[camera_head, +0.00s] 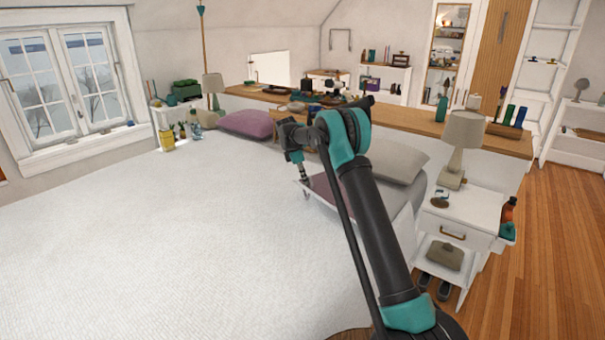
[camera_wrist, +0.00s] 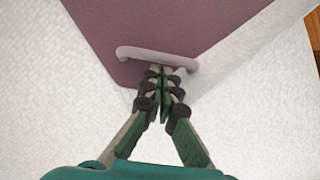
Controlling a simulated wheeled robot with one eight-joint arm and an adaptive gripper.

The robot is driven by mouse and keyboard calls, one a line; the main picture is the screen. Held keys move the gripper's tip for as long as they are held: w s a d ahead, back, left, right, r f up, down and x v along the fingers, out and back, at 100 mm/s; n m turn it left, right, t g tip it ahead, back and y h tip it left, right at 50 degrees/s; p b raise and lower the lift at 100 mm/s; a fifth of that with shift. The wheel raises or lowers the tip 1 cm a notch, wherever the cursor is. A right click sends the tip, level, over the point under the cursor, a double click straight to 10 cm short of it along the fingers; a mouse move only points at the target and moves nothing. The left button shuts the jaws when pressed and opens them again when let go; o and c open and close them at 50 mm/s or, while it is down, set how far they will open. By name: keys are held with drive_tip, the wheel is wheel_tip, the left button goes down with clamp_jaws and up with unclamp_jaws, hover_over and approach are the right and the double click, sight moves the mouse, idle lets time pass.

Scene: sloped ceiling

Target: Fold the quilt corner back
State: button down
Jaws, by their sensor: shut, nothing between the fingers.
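A large white textured quilt (camera_head: 170,240) covers the bed and fills the left of the head view. Its surface also shows in the wrist view (camera_wrist: 50,90). A mauve panel (camera_head: 322,190) lies at the bed's near right side by the pillows. In the wrist view the mauve panel (camera_wrist: 190,25) has a pale rounded bar (camera_wrist: 158,57) along its near edge. My gripper (camera_wrist: 163,72) is shut and empty, with its fingertips at the bar. I cannot tell whether they touch it. In the head view my gripper (camera_head: 304,180) is small, above the mauve panel's left edge.
A mauve pillow (camera_head: 246,123) and grey pillows (camera_head: 400,160) lie along the headboard. A white nightstand (camera_head: 463,215) with a lamp (camera_head: 460,140) stands right of the bed, close to my arm. Wooden floor (camera_head: 540,260) is open at the right.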

drive_tip(key=shift+d+f, duration=0.1)
drive_tip(key=shift+f, duration=0.2)
drive_tip(key=d+r+y, duration=0.2)
drive_tip(key=d+r, duration=0.3)
drive_tip(key=r, duration=0.1)
drive_tip(key=shift+w+d+r+y, duration=0.2)
drive_tip(key=shift+w+y, duration=0.1)
drive_tip(key=shift+w, duration=0.15)
drive_tip(key=shift+r, duration=0.15)
